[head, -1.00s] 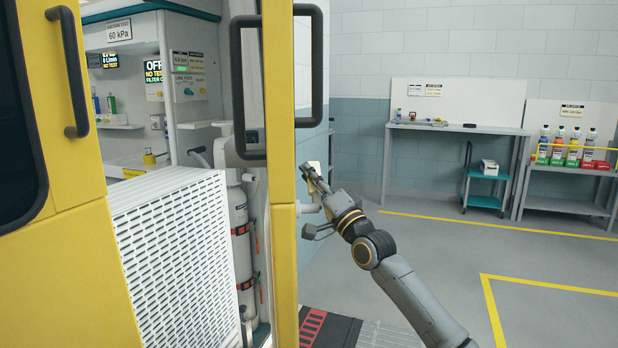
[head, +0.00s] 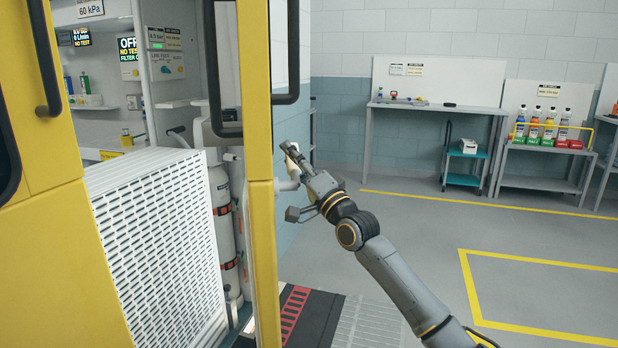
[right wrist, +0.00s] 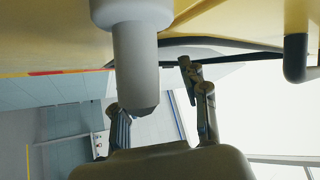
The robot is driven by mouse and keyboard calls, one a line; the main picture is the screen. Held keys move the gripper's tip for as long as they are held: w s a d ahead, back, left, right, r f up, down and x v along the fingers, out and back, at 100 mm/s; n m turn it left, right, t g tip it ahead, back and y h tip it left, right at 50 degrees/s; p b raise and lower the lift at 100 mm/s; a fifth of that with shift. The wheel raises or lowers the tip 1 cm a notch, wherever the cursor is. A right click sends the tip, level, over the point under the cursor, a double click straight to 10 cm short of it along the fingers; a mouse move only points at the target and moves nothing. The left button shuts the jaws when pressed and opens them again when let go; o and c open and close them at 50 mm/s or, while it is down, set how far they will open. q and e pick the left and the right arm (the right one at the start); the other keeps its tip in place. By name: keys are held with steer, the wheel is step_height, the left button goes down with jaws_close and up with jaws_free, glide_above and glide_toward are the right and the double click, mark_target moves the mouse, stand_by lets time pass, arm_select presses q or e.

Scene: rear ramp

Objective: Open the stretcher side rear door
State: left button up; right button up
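A yellow rear door (head: 259,220) stands nearly edge-on to me in the middle of the head view, swung out from the vehicle opening, with black-framed parts at its top. Another yellow panel (head: 45,150) with a black grab handle (head: 47,60) stands at the left; I cannot tell which is the stretcher side door. My right gripper (head: 289,154) is just right of the edge-on door. In the right wrist view its fingers (right wrist: 160,95) are apart, with a light grey cylinder (right wrist: 136,60) in front of them. I cannot tell whether they touch it. My left gripper is out of view.
A white perforated block (head: 160,250) stands in the opening, with a strapped cylinder (head: 224,225) behind it. A dark mat with red markings (head: 293,308) lies on the floor. A workbench (head: 440,108) and bottle rack (head: 545,150) line the back wall. The floor at right is clear.

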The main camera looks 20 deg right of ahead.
steer(key=v, duration=1)
steer(key=shift+s, duration=0.3)
